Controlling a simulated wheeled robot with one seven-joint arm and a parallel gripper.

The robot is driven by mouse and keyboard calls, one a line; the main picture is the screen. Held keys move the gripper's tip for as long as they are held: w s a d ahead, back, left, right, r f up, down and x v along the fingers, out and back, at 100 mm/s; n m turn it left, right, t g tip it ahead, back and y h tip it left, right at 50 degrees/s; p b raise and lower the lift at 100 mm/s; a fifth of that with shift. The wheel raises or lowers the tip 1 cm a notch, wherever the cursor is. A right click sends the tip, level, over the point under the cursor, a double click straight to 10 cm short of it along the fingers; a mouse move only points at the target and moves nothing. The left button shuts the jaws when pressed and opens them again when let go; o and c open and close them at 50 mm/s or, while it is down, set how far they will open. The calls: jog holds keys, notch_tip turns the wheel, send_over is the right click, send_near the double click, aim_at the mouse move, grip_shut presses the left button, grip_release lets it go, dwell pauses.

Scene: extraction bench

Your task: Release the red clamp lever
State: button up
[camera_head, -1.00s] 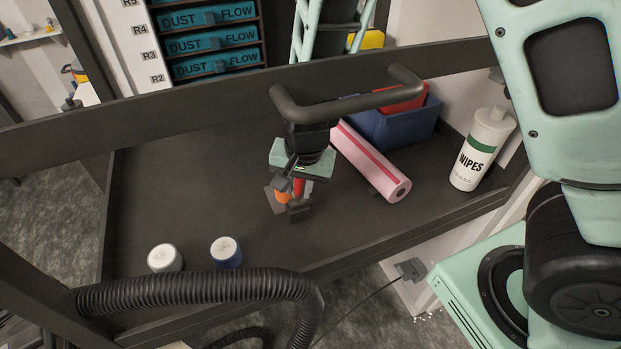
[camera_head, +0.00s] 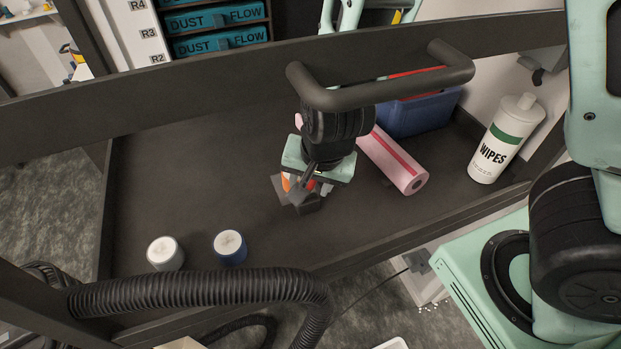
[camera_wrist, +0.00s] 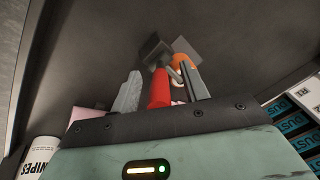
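The red clamp lever (camera_wrist: 160,88) stands between the two fingers of my gripper (camera_wrist: 160,90) in the wrist view. The fingers are apart, one on each side of the lever, with a visible gap at the left finger. Beyond the lever are the dark grey clamp body (camera_wrist: 155,48) and an orange part (camera_wrist: 182,62) beside a light metal piece. In the head view my gripper (camera_head: 312,187) points down over the clamp on the dark bench. It hides most of the lever there; the orange part (camera_head: 286,182) shows at its left.
A pink roll (camera_head: 393,160) lies just right of the gripper, with a blue bin (camera_head: 420,114) behind it. A wipes bottle (camera_head: 505,140) stands at the right. Two white-topped jars (camera_head: 164,252) (camera_head: 230,246) stand at the front left. A ribbed hose (camera_head: 200,293) crosses the front; the bench's left is clear.

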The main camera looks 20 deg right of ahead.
notch_tip(320, 180, up, 10)
jog(key=p, duration=0.6)
